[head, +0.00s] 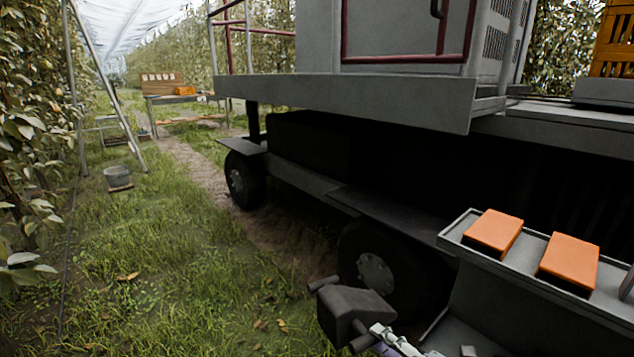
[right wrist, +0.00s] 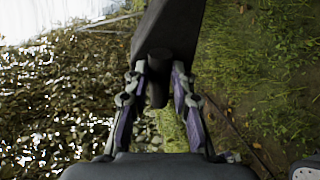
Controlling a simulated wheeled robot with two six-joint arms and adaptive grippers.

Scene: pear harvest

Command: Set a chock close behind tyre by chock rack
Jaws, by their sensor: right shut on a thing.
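A dark grey wedge-like chock (head: 352,308) with a round bar handle is held by my right gripper (head: 379,338) at the bottom of the head view. In the right wrist view the fingers of the right gripper (right wrist: 158,77) are closed around the handle, and the dark chock (right wrist: 168,30) extends beyond them. The near tyre (head: 402,282) of the platform vehicle, with a grey hub, is just behind the chock in the picture. The gap between chock and tyre cannot be judged. A grey tray-like rack (head: 452,238) stands right of the tyre. My left gripper is not in view.
Two orange-topped blocks (head: 495,231) lie on the rack. The vehicle deck (head: 350,92) overhangs the tyres, with another tyre (head: 243,180) farther off. A bucket (head: 117,177), a ladder (head: 105,90) and a table (head: 180,98) stand farther back.

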